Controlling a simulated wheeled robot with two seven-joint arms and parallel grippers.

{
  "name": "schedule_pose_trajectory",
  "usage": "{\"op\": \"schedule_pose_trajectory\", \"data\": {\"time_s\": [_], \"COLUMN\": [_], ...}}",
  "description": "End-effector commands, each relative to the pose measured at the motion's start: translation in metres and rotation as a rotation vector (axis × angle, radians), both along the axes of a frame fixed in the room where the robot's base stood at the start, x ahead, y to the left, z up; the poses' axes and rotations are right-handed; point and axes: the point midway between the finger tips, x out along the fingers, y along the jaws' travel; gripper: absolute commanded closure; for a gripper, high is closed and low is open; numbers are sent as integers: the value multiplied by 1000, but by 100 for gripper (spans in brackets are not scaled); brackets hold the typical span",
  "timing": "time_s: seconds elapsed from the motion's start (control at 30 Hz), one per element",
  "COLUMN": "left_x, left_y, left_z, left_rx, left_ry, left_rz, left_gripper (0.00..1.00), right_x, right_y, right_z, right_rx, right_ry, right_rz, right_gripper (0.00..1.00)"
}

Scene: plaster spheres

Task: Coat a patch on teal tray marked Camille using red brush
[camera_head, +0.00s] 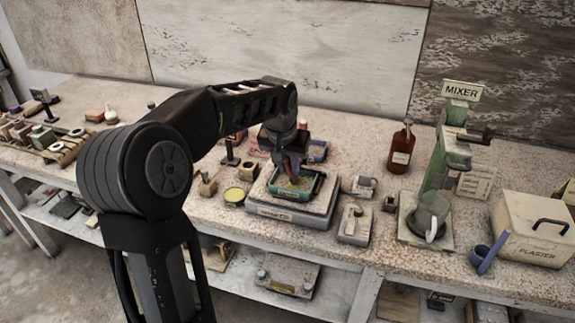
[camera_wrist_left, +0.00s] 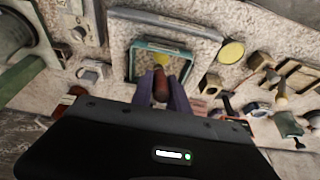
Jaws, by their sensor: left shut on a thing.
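The teal tray (camera_head: 318,186) lies on a pale flat stand (camera_head: 290,212) on the bench. Its floor shows a yellowish-green area in the head view; no name is readable on it. It also shows in the left wrist view, its rim (camera_wrist_left: 132,64) just beyond my fingers. My left gripper (camera_head: 289,168) is above the tray, pointing down. In the left wrist view my left gripper (camera_wrist_left: 168,90) is shut on the red brush (camera_wrist_left: 160,82), whose reddish-brown handle shows between the fingers. The brush tip is hidden, so I cannot tell whether it touches the tray. My right gripper is not in view.
A yellow round lid (camera_head: 234,195) lies left of the stand. A switch box (camera_head: 355,224) and red bottle (camera_head: 401,148) are to the right. The green mixer (camera_head: 446,165) and plaster bin (camera_head: 532,228) stand farther right.

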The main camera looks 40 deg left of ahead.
Motion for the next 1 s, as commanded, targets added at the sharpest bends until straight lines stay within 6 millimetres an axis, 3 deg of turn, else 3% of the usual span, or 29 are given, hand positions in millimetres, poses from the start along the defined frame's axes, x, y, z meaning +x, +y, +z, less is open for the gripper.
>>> {"op": "schedule_pose_trajectory", "data": {"time_s": [0.2,0.6,1.0], "left_x": [12,15,37], "left_y": [4,6,13], "left_z": [0,0,1], "left_rx": [1,1,2], "left_ry": [1,1,-2], "left_rz": [0,0,0], "left_gripper": [100,100,100], "right_x": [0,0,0], "right_y": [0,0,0], "right_z": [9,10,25], "right_rx": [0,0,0], "right_ry": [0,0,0], "right_rz": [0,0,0], "right_gripper": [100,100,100]}}
